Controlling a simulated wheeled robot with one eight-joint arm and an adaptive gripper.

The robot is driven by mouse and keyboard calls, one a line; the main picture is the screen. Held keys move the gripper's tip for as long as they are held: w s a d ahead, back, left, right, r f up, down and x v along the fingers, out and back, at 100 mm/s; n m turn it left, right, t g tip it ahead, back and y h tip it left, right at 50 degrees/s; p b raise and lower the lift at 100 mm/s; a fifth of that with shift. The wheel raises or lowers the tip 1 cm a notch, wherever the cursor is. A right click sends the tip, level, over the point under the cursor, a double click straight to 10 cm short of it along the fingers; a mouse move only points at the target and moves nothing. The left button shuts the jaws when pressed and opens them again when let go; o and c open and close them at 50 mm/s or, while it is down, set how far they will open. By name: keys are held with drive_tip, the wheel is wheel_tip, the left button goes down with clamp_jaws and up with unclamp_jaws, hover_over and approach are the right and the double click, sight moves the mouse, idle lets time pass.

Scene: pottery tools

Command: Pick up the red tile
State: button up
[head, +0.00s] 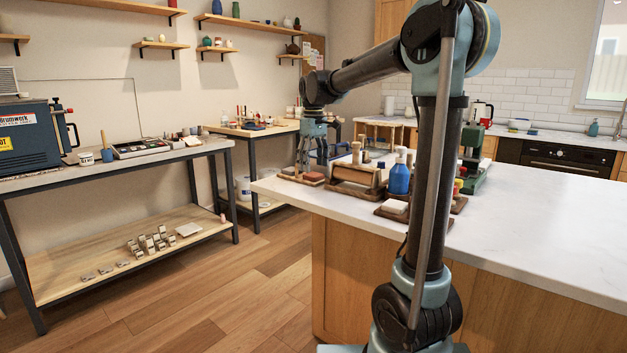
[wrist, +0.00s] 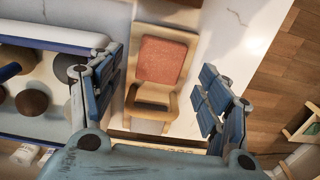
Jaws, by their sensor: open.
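The red tile (wrist: 163,60) lies flat on a small wooden holder (wrist: 153,118) in the wrist view. In the head view the red tile (head: 314,177) sits near the left end of the white counter. My gripper (wrist: 160,76) is open, with its blue fingers apart on the left and right sides of the tile. Nothing is between the fingers' pads, and the tile appears below them. In the head view my gripper (head: 313,158) points down over the tile's area. The exact height gap is hard to tell.
A wooden box (head: 352,180), a blue bottle (head: 399,178) and a white block (head: 394,207) stand to the right of the tile. In the wrist view, a blue-edged tray (wrist: 50,125) with dark round things lies close to the left finger. Open counter (wrist: 232,45) lies right.

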sight(314, 174)
drive_tip(key=shift+f, duration=1.55)
drive_tip(key=c, duration=1.2)
drive_tip(key=shift+r, duration=0.1)
